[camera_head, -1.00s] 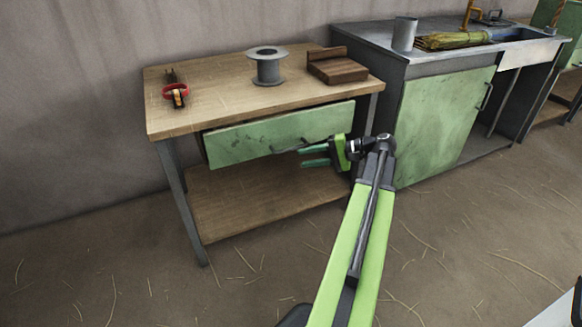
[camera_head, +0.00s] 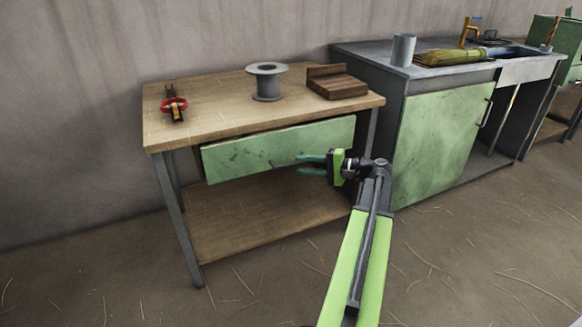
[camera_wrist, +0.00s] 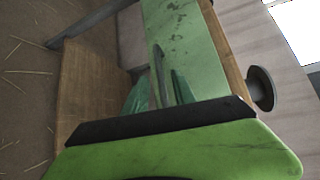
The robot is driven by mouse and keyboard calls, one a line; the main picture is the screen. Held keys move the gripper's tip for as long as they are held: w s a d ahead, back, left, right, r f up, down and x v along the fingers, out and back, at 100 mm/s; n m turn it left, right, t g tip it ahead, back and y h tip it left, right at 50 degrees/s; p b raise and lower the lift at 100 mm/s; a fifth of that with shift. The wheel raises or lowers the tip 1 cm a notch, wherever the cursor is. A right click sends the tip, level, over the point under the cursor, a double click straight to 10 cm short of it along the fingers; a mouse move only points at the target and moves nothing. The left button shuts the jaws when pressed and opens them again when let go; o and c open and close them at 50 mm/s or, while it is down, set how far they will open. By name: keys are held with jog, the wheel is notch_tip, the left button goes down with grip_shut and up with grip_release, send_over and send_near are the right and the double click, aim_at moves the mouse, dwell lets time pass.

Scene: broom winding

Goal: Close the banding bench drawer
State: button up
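The banding bench (camera_head: 225,95) has a wooden top and grey legs. Its drawer (camera_head: 240,150) has a scuffed green front, which stands out from under the top with a dark gap above it; it is partly open. The drawer also shows in the wrist view (camera_wrist: 185,40), with its grey bar handle (camera_wrist: 158,70). My gripper (camera_head: 303,164) is at the right half of the drawer front, near the handle. In the wrist view its two teal fingers (camera_wrist: 158,92) are apart, with the handle's end between or just beyond them. I cannot tell whether they touch it.
On the bench top are a grey spool (camera_head: 267,82), a wooden block (camera_head: 338,83) and a tool with a red ring (camera_head: 174,104). A lower shelf (camera_head: 250,220) is bare. A green-doored sink cabinet (camera_head: 440,140) stands close on the right. The floor in front is clear except for straw.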

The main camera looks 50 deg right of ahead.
aim_at(294, 164)
jog(key=x, duration=0.4)
jog(key=shift+w+a, duration=0.15)
jog(key=shift+w, duration=0.25)
grip_shut()
dwell(1.0)
